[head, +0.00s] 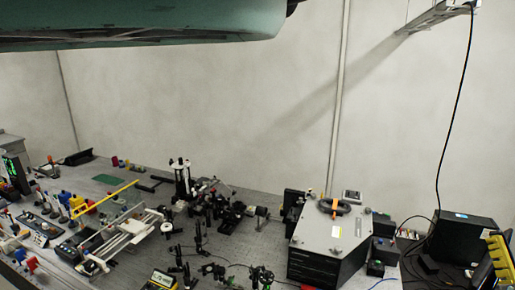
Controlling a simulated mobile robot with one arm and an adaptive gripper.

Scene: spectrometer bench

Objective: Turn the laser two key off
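I cannot pick out the laser two key or a labelled laser two unit in the head view; the details are too small. Small dark boxes stand right of the large grey instrument housing (318,240), among them a small dark box with a green spot (376,268). A larger black box (466,236) stands further right. Whether any of these carries a key switch cannot be told. My gripper is not in view. A large teal body, which may be part of my arm, fills the upper left edge.
The optical bench (268,243) is crowded with small black mounts, a yellow bar (105,198) and a yellow meter (161,279). A yellow object (501,258) stands at the right edge. A black cable (461,75) hangs from an overhead rail (434,17). A green mat (108,179) lies far left.

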